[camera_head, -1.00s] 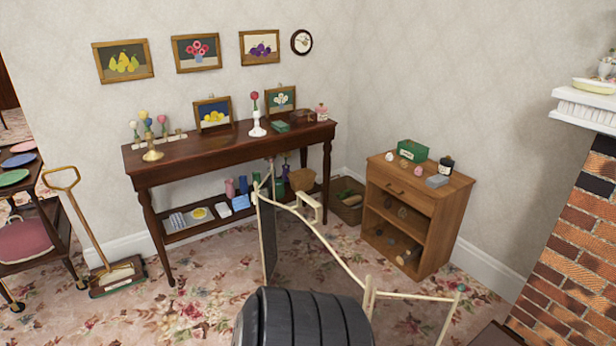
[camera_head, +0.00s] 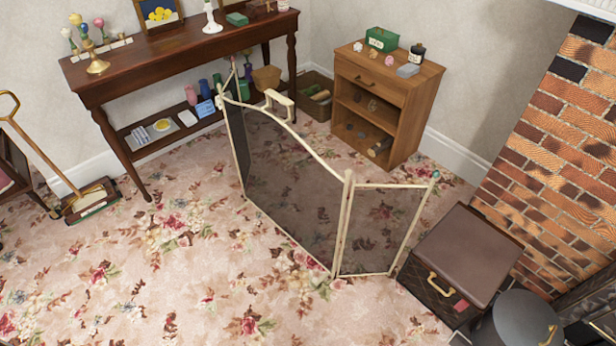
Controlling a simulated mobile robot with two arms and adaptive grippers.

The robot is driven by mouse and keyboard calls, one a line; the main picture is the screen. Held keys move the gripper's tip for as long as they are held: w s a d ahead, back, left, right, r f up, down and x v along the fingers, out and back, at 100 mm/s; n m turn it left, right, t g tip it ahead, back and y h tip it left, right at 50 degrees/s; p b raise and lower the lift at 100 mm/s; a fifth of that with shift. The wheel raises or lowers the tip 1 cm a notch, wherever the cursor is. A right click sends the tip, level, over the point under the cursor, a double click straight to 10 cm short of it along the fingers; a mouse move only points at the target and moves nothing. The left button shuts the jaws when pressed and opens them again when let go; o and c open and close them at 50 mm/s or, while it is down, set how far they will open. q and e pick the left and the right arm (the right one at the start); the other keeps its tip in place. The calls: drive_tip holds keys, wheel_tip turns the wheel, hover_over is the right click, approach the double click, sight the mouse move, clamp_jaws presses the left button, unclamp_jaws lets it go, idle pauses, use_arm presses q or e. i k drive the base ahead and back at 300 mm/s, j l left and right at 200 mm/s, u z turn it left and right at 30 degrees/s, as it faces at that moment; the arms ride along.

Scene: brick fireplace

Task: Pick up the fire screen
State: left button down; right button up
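The fire screen (camera_head: 290,185) stands upright on the floral carpet near the middle of the view. It has dark see-through mesh panels in a cream frame, with side panels angled from the wide middle one. A cream handle (camera_head: 279,104) sits at the top of the middle panel. Nothing touches the screen from my side. Neither my left nor my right gripper shows in the head view.
A dark console table (camera_head: 180,48) and a small wooden cabinet (camera_head: 388,85) stand behind the screen. A brown box (camera_head: 465,255) and a dark round container (camera_head: 515,322) stand right, by the brick fireplace (camera_head: 560,140). The carpet (camera_head: 190,260) at front left is clear.

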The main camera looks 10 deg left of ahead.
sight(282, 176)
drive_tip(key=u, duration=0.4)
drive_tip(key=z, duration=0.4)
drive_tip(key=i+j+z, duration=0.15)
drive_tip(key=j+z, duration=0.6)
drive_tip(key=i+j+z, duration=0.1)
drive_tip(key=j+z, duration=0.3)
drive_tip(key=j, duration=0.05)
